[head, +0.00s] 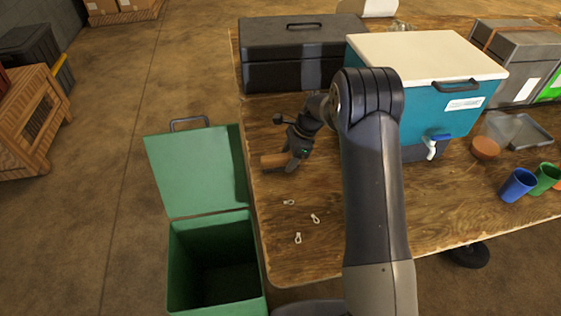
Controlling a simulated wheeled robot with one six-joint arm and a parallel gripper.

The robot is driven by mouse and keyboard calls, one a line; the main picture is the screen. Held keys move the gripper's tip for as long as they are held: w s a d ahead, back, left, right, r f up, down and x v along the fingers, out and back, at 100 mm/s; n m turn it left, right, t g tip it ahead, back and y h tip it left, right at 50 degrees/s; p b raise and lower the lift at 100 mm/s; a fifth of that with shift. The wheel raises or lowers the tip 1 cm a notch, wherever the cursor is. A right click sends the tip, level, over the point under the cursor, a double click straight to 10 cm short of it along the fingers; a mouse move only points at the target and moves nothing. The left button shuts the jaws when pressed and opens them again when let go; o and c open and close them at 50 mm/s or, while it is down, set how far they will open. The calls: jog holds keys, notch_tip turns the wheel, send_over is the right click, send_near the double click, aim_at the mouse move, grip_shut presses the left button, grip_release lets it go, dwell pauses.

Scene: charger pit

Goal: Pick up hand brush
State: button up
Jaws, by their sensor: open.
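A brown wooden piece, seemingly the hand brush (272,161), lies near the left edge of the wooden table. My gripper and arm hide part of it, and I see no bristles. My gripper (291,164) is open and close to the right part of the brush, pointing down. I cannot tell whether the fingers stand around it or touch it.
Three small metal clips (315,218) lie in front on the table (300,262). A dark toolbox (290,68) and teal cooler (428,108) stand behind. A green open-lidded bin (215,265) is beside the table's left edge.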

aim_at(289, 155)
jog(key=shift+c, duration=0.2)
jog(key=c, duration=1.1)
jog(key=shift+o, duration=0.2)
jog(key=shift+r, duration=0.1)
notch_tip(289, 155, up, 10)
jog(key=shift+f, duration=0.1)
